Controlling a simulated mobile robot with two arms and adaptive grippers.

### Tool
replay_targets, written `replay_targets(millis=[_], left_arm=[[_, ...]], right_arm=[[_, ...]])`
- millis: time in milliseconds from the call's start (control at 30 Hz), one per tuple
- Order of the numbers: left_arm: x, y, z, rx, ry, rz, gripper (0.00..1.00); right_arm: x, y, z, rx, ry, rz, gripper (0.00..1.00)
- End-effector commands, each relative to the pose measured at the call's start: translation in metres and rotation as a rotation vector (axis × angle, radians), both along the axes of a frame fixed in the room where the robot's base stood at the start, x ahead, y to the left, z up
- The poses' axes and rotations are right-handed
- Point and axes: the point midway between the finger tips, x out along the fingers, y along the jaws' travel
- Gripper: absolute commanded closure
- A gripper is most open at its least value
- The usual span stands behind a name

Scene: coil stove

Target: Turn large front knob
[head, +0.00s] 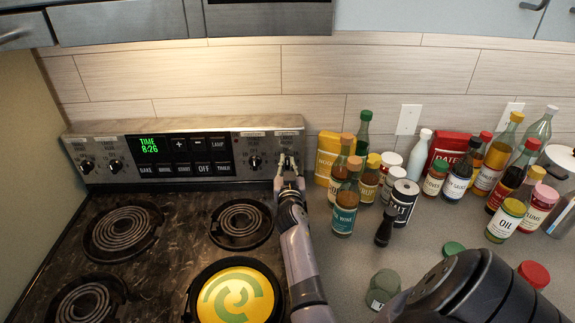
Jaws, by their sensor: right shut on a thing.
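The stove's back panel (220,140) carries several black knobs. The knob at its far right end, under a small label that is hard to read, is the large front knob (288,158). My right gripper (287,166) is at this knob, with its fingers on either side of it and shut on it. The fingers and wrist hide much of the knob, so its pointer angle cannot be read. My left gripper is not in view.
Another knob (254,162) sits just left of the gripper. A pan with yellow and green contents (238,299) stands on the front right burner, close to my arm. Several bottles and a yellow box (327,150) crowd the counter to the right.

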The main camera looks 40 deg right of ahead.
Motion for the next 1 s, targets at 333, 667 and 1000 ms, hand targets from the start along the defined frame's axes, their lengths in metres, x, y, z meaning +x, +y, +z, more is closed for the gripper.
replay_targets(millis=[333, 667, 1000], left_arm=[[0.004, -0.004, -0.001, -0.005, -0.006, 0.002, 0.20], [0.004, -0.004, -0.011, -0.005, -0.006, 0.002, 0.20], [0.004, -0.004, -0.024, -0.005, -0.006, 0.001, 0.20]], right_arm=[[0.000, 0.000, 0.000, -0.016, 0.011, 0.001, 1.00], [0.002, 0.003, -0.001, -0.152, 0.123, 0.001, 1.00], [0.005, 0.006, -0.002, -0.388, 0.320, 0.002, 1.00]])
